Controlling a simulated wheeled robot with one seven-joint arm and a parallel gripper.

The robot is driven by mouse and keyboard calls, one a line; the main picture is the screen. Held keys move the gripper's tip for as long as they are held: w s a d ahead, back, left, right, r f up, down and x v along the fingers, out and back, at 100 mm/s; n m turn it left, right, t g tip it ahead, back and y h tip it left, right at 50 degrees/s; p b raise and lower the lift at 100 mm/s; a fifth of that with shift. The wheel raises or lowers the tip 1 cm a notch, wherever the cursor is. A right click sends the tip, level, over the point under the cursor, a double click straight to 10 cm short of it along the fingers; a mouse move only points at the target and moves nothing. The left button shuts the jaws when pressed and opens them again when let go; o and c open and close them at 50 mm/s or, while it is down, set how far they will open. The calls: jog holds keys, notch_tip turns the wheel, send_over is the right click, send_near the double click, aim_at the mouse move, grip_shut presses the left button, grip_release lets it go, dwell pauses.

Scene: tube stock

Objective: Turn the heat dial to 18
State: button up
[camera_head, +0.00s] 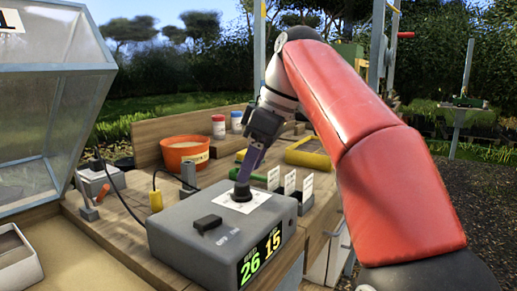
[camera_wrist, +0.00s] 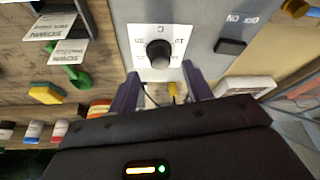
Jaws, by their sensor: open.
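The heat dial (camera_wrist: 159,53) is a round black knob on a white scale plate (camera_wrist: 143,33) with small printed numbers, too small to read surely. It sits on top of a grey control box (camera_head: 190,225); its knob also shows in the head view (camera_head: 241,192). The box's front display (camera_head: 261,257) reads 26 in green and 15 in yellow. My gripper (camera_wrist: 162,76) is open, with its purple fingers pointing at the dial. In the wrist view the fingertips lie to either side, just short of the knob, and hold nothing.
A black ON/OFF switch (camera_head: 207,223) is on the same box. White label cards (camera_head: 290,181) stand beside it. An orange pot (camera_head: 185,152), a yellow-tipped cable (camera_head: 156,200) and a glazed frame (camera_head: 50,110) are farther left.

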jog(key=shift+v, duration=2.1)
jog(key=shift+d, duration=0.1)
